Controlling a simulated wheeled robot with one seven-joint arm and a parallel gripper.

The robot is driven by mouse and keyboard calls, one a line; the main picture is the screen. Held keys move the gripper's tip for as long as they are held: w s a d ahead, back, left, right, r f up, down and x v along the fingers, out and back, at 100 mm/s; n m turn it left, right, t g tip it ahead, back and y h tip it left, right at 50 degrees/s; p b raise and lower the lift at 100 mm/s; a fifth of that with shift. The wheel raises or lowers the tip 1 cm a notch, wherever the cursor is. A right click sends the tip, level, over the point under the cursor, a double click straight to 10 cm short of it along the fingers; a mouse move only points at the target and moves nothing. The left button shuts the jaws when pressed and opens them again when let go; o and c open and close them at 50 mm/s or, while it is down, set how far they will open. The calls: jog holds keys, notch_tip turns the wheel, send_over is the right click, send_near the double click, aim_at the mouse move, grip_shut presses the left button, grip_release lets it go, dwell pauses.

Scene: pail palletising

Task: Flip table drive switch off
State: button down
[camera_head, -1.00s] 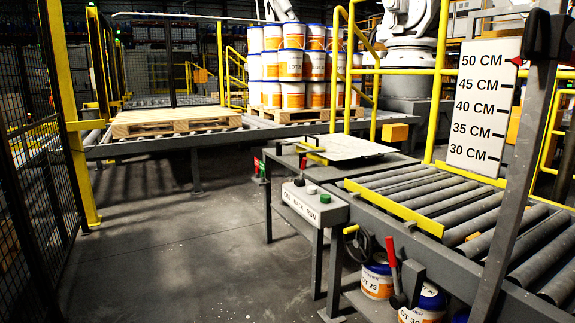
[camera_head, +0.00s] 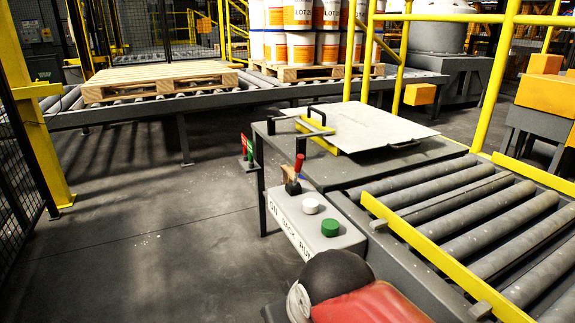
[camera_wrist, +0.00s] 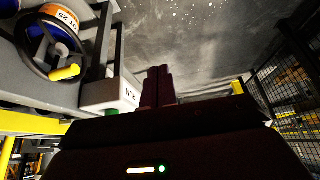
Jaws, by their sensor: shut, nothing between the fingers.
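The grey control box (camera_head: 315,225) stands at the corner of the roller table, with lettering along its front edge. A switch lever with a red grip (camera_head: 298,168) stands up at its far end. My red and black arm parts fill the head view's bottom middle.
The roller conveyor (camera_head: 470,215) with a yellow guide rail (camera_head: 430,250) lies right of the box. A metal plate (camera_head: 365,130) lies behind it. A handwheel (camera_wrist: 45,45) and a pail (camera_wrist: 62,18) show in the wrist view. Floor (camera_head: 150,240) left of the box is clear.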

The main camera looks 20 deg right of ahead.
jog(key=shift+s, duration=0.1)
jog(key=w+a+r+m+t+b, duration=0.25)
jog(key=w+m+t, duration=0.25)
jog(key=w, duration=0.6)
jog(key=w+a+r+m+t+b, duration=0.1)
jog(key=w+r+m+t+b, duration=0.4)
jog(key=w, duration=0.6)
jog(key=w+d+f+m+t+h, duration=0.1)
jog(key=w+d+m+h, duration=0.35)
jog(key=m, duration=0.35)
jog(key=d+f+m+g+h+b, duration=0.2)
jog(key=d+f+m+g+h, duration=0.2)
jog(key=m+h, duration=0.8)
jog(key=shift+s+d+f+m+g+b, duration=0.2)
jog(key=shift+s+d+m+g+b, duration=0.2)
jog(key=shift+d+m+g, duration=0.5)
jog(key=shift+d, duration=0.2)
